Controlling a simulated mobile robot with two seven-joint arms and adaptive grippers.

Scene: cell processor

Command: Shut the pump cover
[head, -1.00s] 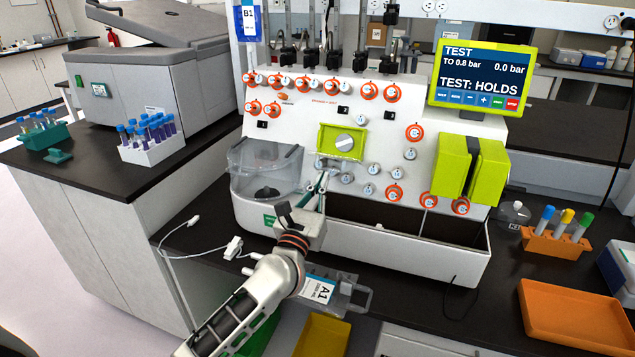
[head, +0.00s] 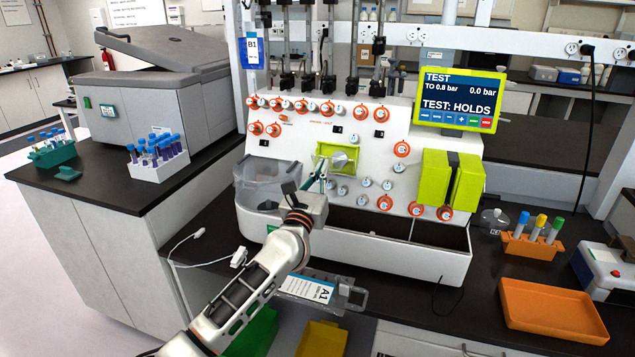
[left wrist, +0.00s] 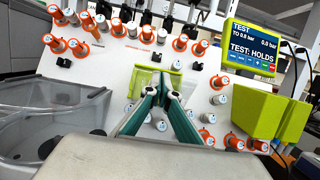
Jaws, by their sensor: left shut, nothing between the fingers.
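A lime-green pump frame (head: 326,150) with a grey knob-like part (head: 345,157) sits in the middle of the white machine's front panel (head: 300,140). Its lime-green body shows in the left wrist view (left wrist: 143,78), partly hidden behind my fingers. I cannot tell how far its cover stands open. My left gripper (head: 321,172) is shut and empty, its fingertips just in front of the frame's lower edge. In the left wrist view its green-sided fingers (left wrist: 162,88) meet over the frame's right part; I cannot tell whether they touch it. My right gripper is out of view.
A clear centrifuge bowl housing (head: 266,180) stands left of my gripper. Two lime-green blocks (head: 434,178) and a screen (head: 458,98) reading "TEST: HOLDS" are to the right. Orange and white knobs surround the pump. An A1 bag (head: 308,290) lies in front.

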